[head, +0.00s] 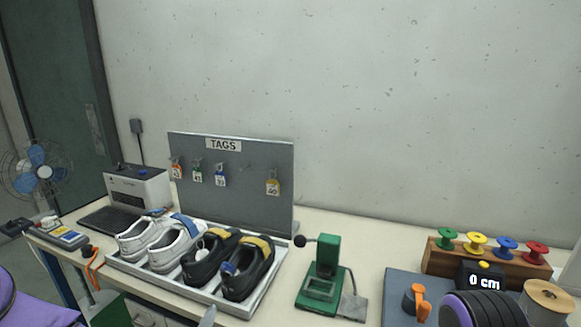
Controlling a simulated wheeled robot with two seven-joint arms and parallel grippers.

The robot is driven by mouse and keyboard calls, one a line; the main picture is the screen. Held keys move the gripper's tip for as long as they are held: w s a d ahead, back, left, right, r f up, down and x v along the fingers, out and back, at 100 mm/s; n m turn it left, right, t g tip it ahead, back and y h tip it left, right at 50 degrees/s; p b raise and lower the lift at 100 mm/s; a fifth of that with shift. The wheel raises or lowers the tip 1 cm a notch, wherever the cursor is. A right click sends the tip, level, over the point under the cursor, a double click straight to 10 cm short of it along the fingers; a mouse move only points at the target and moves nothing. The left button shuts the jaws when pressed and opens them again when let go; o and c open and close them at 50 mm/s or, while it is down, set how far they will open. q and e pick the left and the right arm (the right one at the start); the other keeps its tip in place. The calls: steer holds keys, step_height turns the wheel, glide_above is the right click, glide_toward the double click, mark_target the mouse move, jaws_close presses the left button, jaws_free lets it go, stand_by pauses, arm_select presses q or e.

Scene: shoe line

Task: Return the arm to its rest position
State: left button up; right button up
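Neither of my grippers shows clearly in the head view. Purple parts at the bottom left corner and the bottom right may be my arms, but no fingertips can be made out. A tray (190,292) on the bench holds a pair of white shoes (160,241) on the left and a pair of black shoes (228,262) with yellow and blue parts on the right. Nothing is seen touching the shoes.
A grey TAGS board (250,205) with hanging tags stands behind the tray. A printer (138,187) is at left. A green press (322,275) stands mid-bench. A wooden spool rack (480,262) and a "0 cm" display (484,282) are at right. Bench right of the press is partly clear.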

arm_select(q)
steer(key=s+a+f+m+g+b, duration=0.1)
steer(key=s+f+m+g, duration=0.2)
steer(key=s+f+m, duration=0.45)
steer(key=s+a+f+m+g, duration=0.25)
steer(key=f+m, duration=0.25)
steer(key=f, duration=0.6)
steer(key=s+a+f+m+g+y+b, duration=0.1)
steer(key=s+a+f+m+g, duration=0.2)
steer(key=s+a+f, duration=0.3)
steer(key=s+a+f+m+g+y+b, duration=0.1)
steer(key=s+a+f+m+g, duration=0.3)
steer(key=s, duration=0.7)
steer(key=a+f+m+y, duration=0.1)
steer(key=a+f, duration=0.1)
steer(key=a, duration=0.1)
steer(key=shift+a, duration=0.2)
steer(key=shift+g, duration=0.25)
